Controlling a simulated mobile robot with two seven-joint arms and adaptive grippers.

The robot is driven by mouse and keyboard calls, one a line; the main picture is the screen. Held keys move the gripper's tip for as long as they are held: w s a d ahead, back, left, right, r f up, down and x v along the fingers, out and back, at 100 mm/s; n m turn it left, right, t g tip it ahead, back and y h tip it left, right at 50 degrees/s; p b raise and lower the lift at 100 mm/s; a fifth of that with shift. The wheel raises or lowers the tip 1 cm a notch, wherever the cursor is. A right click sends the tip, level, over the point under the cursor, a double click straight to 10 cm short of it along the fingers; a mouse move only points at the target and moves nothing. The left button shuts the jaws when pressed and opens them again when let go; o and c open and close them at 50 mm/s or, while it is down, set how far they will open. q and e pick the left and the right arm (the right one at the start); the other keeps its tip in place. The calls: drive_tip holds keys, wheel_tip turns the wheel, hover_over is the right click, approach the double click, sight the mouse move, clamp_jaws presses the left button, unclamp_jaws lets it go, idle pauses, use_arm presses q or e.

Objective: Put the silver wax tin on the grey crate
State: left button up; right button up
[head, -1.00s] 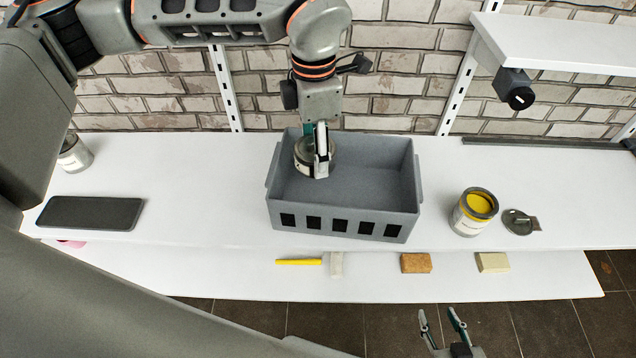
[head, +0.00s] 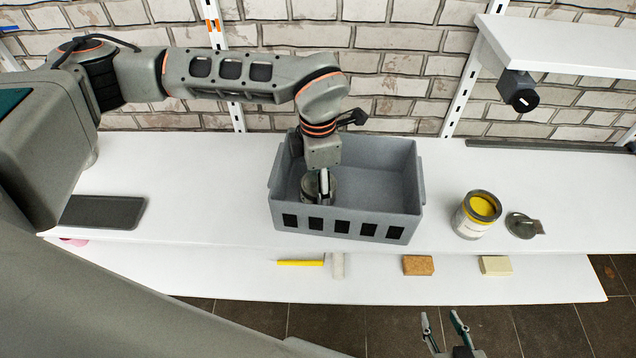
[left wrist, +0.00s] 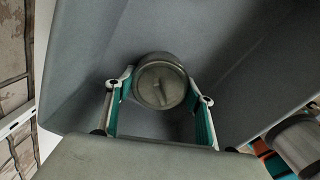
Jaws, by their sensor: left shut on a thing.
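The grey crate (head: 397,165) stands on the upper white shelf, with dark slots along its front wall. My left gripper (head: 324,188) reaches down inside the crate's left part. It is shut on the round silver wax tin (head: 310,190), which is partly hidden by the fingers. In the left wrist view the tin (left wrist: 160,86) sits between the two teal-lined fingers, its lid facing the camera, with the crate's grey inside (left wrist: 250,60) around it. I cannot tell whether the tin touches the crate floor. My right gripper (head: 444,327) is open and empty, low in front of the shelves.
A can of yellow paint (head: 476,214) and a metal lid (head: 521,225) stand right of the crate. A dark flat tray (head: 103,212) lies to the left. The lower shelf holds a yellow stick (head: 300,263), a cork block (head: 418,265) and a cream block (head: 495,265).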

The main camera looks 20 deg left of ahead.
use_arm(q)
drive_tip(key=shift+f, duration=0.15)
drive_tip(key=o, duration=1.2)
wheel_tip(320, 180, up, 12)
drive_tip(key=shift+r, duration=0.2)
drive_tip(key=shift+s+f, duration=0.1)
